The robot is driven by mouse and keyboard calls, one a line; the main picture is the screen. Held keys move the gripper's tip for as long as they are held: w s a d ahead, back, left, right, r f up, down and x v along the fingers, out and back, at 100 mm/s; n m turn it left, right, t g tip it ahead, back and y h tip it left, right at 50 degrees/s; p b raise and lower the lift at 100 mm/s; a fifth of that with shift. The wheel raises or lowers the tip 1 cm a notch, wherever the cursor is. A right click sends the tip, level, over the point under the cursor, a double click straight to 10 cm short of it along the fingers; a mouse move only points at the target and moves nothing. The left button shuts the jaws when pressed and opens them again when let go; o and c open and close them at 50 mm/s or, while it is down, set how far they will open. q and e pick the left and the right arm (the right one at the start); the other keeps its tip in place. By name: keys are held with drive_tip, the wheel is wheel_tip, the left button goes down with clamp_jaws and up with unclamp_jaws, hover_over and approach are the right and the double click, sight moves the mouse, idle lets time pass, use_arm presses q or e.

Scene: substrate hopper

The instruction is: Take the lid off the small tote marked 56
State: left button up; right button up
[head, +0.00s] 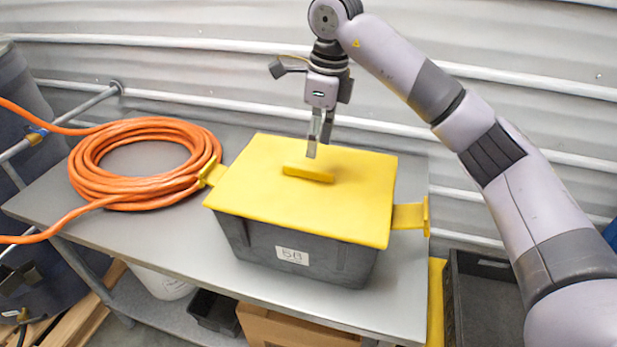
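The grey tote (315,258) stands on the grey table and has a white label (292,256) on its front; the digits are blurred and I cannot read them surely. A flat yellow lid (260,190) covers its top, with a raised yellow bar handle (307,173) in the middle. My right gripper (319,150) points down over the lid, its fingertips just above and behind the handle. Its two fingers show apart with a gap between them, and nothing is held. My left gripper is not in view.
A coiled orange hose (140,165) lies on the table left of the tote, close to its left yellow bracket (212,173). Another yellow bracket (409,216) is at the right. A dark open crate (485,290) stands right of the table (150,240). A corrugated wall is behind.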

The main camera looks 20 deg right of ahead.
sight(309, 168)
drive_tip(key=shift+s+a+f, duration=0.1)
drive_tip(key=shift+a+f, duration=0.05)
drive_tip(key=shift+f, duration=0.4)
drive_tip(key=shift+a+f+p, duration=0.1)
drive_tip(key=shift+f+p, duration=0.1)
drive_tip(key=shift+p, duration=0.1)
drive_tip(key=f, duration=0.1)
drive_tip(key=f+p, duration=0.1)
drive_tip(key=f, duration=0.1)
drive_tip(key=f+p, duration=0.1)
drive_tip(key=shift+w+a+f, duration=0.15)
drive_tip(key=shift+w+a, duration=0.05)
drive_tip(key=shift+a, duration=0.2)
drive_tip(key=shift+f, duration=0.25)
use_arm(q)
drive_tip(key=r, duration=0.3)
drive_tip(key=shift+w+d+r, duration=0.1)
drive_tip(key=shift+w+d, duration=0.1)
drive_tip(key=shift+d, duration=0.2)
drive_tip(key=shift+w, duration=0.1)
use_arm(e)
drive_tip(key=shift+c, duration=0.3)
drive_tip(key=shift+c, duration=1.3)
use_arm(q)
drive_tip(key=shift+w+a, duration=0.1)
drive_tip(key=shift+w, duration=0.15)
use_arm(e)
clamp_jaws()
